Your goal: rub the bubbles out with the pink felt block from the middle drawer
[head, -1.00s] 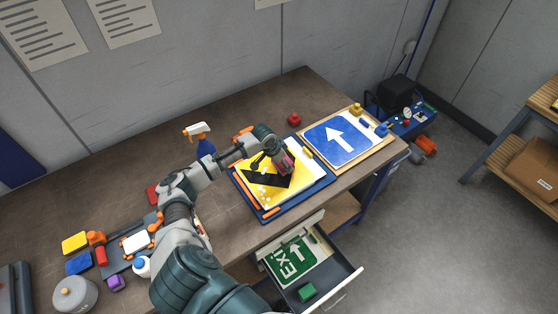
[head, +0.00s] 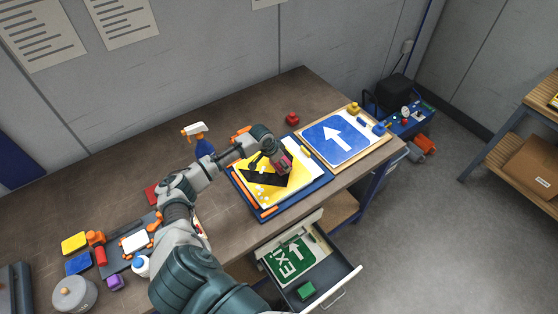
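My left gripper (head: 283,165) is over the upper right part of a yellow sign panel with a black marking (head: 265,179). It is shut on the pink felt block (head: 286,163), which is low over the panel; I cannot tell whether it touches. Small white bubbles (head: 261,190) show on the panel's left part. The panel lies in a blue tray (head: 317,187) on the workbench. An open drawer (head: 346,276) below the bench holds a green EXIT sign (head: 289,262) and a green block (head: 305,291). My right gripper is not in view.
A blue arrow sign (head: 340,142) lies on a board to the right, with yellow and blue knobs. A spray bottle (head: 204,145) stands behind my arm. Coloured pads and a round tin (head: 74,294) are at the left.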

